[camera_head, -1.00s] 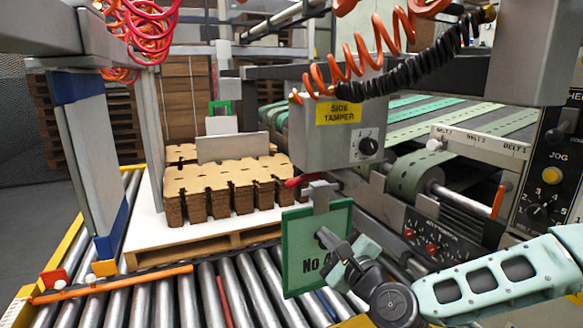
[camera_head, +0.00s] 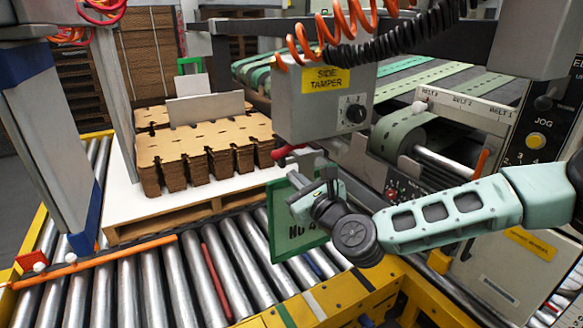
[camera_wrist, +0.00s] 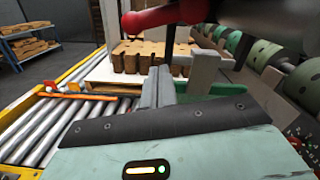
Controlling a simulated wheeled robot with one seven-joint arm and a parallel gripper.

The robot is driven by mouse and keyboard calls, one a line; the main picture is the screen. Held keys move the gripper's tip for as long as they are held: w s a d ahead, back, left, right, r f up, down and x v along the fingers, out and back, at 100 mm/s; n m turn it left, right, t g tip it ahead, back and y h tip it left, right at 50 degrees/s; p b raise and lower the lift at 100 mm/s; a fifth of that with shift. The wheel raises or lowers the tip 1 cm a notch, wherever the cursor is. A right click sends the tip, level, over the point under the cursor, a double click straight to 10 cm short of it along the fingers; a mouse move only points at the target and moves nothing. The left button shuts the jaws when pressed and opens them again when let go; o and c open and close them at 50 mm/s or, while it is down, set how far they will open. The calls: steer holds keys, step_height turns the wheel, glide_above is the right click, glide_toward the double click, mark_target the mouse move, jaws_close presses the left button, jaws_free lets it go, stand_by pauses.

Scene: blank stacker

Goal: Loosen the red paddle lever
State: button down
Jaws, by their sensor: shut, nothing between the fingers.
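The red paddle lever (camera_head: 290,151) sticks out to the left below the side tamper box (camera_head: 309,105). In the wrist view its red end (camera_wrist: 165,17) fills the top middle, close to the camera and above my fingers. My gripper (camera_head: 322,172) is just below and to the right of the lever in the head view. In the wrist view its fingers (camera_wrist: 160,86) are together with nothing between them. I cannot tell whether they touch the lever. The lever's inner end is hidden.
Stacked brown cardboard blanks (camera_head: 205,145) stand on a pallet (camera_head: 165,228) over the rollers (camera_head: 155,290). Green belts (camera_head: 405,135) and a control panel (camera_head: 540,130) lie to the right.

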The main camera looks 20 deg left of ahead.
mark_target(286, 147)
steer(key=shift+s+a+r, duration=0.15)
steer(key=shift+a+r, duration=0.1)
steer(key=shift+r, duration=0.6)
steer(key=shift+s+a+r, duration=0.1)
steer(key=shift+a+r, duration=0.15)
steer(key=shift+r, duration=0.6)
steer(key=shift+s+a+r+m+b, duration=0.1)
steer(key=shift+a+r+m+b, duration=0.1)
steer(key=shift+r+m, duration=0.2)
steer(key=shift+s+a+r+m+b, duration=0.1)
steer(key=shift+r+m+b, duration=0.05)
steer(key=shift+r+m, duration=0.25)
